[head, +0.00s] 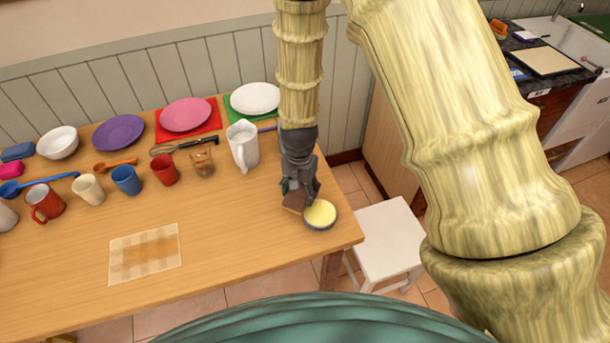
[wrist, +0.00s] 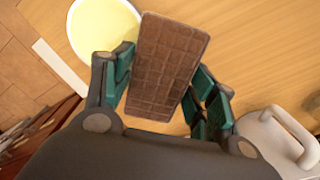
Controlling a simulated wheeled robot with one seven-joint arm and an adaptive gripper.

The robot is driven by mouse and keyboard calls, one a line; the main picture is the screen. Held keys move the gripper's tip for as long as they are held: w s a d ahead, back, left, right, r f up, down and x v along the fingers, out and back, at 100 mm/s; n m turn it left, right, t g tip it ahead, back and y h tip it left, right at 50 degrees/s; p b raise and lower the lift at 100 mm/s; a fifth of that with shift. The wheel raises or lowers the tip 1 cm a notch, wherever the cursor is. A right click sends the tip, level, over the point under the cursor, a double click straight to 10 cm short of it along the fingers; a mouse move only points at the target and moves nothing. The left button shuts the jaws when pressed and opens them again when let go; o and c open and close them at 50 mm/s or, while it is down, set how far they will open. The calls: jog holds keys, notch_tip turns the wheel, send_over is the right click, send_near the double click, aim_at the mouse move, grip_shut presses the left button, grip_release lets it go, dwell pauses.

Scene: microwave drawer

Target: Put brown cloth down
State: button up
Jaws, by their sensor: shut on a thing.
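The brown cloth (wrist: 165,65) shows in the wrist view as a stiff-looking flat brown rectangle with a grid pattern, like a chocolate bar. My gripper (wrist: 163,92) is shut on it, with a green-padded finger on each side. In the head view my gripper (head: 299,192) points down near the table's right end, and a small part of the brown cloth (head: 293,203) shows at its fingertips. The cloth is low over the wooden table (head: 220,255); I cannot tell whether it touches the top.
A bowl with pale yellow contents (head: 320,213) is right beside the gripper. A white pitcher (head: 243,146) stands behind left. Mugs, plates and utensils line the back. A checked mat (head: 146,253) lies at front left; bare table lies between. A white stool (head: 389,240) stands beyond the right edge.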

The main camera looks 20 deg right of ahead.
jog(key=w+d, duration=0.1)
jog(key=w, duration=0.1)
jog(key=w+d+p, duration=0.1)
jog(key=w, duration=0.1)
jog(key=w+d+p, duration=0.1)
jog(key=w, duration=0.1)
jog(key=shift+w+d+f, duration=0.25)
jog(key=shift+w+f, duration=0.05)
jog(key=shift+w, duration=0.1)
jog(key=shift+w+f+p, duration=0.1)
jog(key=shift+f+p, duration=0.65)
jog(key=shift+f, duration=1.1)
jog(key=shift+f, duration=0.1)
jog(key=o, duration=1)
jog(key=shift+r+b, duration=1.75)
jog(key=shift+r, duration=4.4)
